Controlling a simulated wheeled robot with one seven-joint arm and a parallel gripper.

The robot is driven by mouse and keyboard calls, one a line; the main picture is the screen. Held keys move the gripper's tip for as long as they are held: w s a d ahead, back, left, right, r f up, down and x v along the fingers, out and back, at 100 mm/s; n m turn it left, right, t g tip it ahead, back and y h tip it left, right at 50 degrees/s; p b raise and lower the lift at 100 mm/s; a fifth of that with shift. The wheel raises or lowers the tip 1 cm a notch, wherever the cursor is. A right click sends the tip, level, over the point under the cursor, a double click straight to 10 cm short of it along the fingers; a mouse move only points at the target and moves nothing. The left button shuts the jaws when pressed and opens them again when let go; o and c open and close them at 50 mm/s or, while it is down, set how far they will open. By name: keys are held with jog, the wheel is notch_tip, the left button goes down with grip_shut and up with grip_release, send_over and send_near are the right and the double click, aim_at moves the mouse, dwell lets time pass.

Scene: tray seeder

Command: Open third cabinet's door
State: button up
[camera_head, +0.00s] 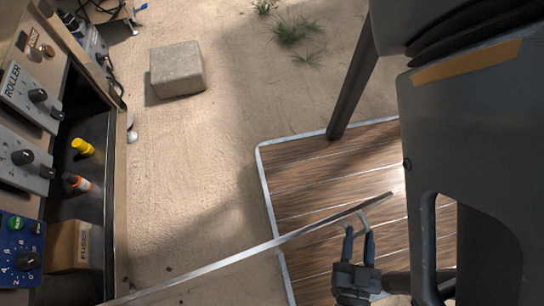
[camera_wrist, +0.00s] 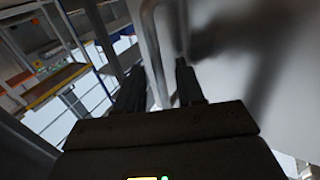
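A long thin pale edge (camera_head: 215,264), which looks like the top of the cabinet door, runs diagonally from the lower left to the centre right in the head view. It appears to stand out at an angle from the cabinet at the left. A curved metal handle (camera_head: 365,218) sits near its far end. In the wrist view the handle (camera_wrist: 152,40) stands on a pale grey panel (camera_wrist: 245,60). My gripper (camera_head: 359,236) is at the handle, its two fingers parted with the handle's bar between them. Firm contact is not visible. The fingers also show in the wrist view (camera_wrist: 162,80).
At the left is a dark shelf (camera_head: 92,190) with yellow and orange-capped bottles, a cardboard box (camera_head: 68,246) and control boxes above. A stone block (camera_head: 177,70) lies on sandy ground. A wooden platform (camera_head: 300,180) lies beneath my arm. Sand between is clear.

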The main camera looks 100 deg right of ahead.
jog(key=v, duration=0.7)
jog(key=shift+w+a, duration=0.2)
jog(key=shift+a, duration=0.05)
jog(key=shift+s, duration=0.1)
